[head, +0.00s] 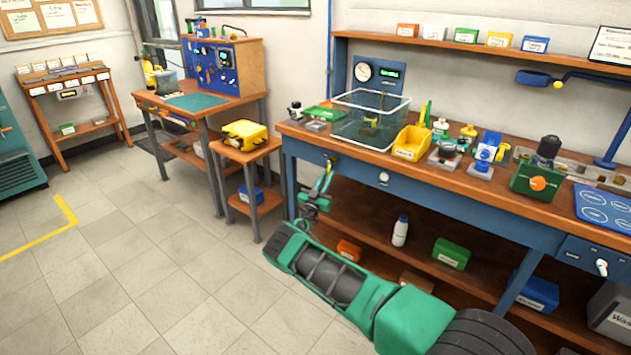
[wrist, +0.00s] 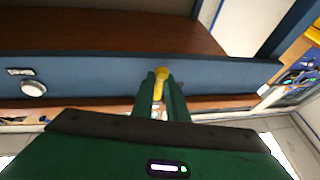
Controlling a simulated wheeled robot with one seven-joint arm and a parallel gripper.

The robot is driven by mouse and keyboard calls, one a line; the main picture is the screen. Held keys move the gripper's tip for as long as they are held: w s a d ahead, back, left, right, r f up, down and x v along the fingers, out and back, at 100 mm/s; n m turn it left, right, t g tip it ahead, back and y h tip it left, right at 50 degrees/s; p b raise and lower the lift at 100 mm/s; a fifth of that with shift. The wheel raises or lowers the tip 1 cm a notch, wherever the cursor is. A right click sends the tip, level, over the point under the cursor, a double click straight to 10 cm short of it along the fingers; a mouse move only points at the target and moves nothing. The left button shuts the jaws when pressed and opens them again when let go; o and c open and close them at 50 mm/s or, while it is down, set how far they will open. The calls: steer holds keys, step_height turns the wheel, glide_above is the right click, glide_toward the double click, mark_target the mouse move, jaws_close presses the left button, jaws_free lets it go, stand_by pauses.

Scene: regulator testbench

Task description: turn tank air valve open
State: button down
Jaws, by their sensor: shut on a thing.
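My gripper (head: 324,180) is at the blue front rail of the right bench, near its left end. In the wrist view its two green fingers (wrist: 161,98) are shut on a small yellow handle (wrist: 161,73), which stands against the blue rail. I take this handle to be the tank air valve; no label on it is readable. The fingers hide its lower part, and whether it is open or closed cannot be told. In the head view the handle is too small and covered to make out clearly.
A white knob (head: 383,177) sits on the same rail; it also shows in the wrist view (wrist: 34,89). A clear water tank (head: 361,137) stands on the bench above. A small stool (head: 246,152) with a yellow case is to the left. The floor at left is clear.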

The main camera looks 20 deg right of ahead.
steer(key=shift+w+a+f, duration=0.15)
steer(key=shift+w+a, duration=0.1)
steer(key=shift+a, duration=0.05)
steer(key=c, duration=1.7)
jaws_free()
steer(key=shift+f, duration=0.1)
steer(key=shift+c, duration=0.2)
steer(key=shift+d, duration=0.15)
steer(key=v, duration=1)
steer(key=shift+s+a+f, duration=0.15)
steer(key=shift+s+a, duration=0.05)
steer(key=shift+a, duration=0.1)
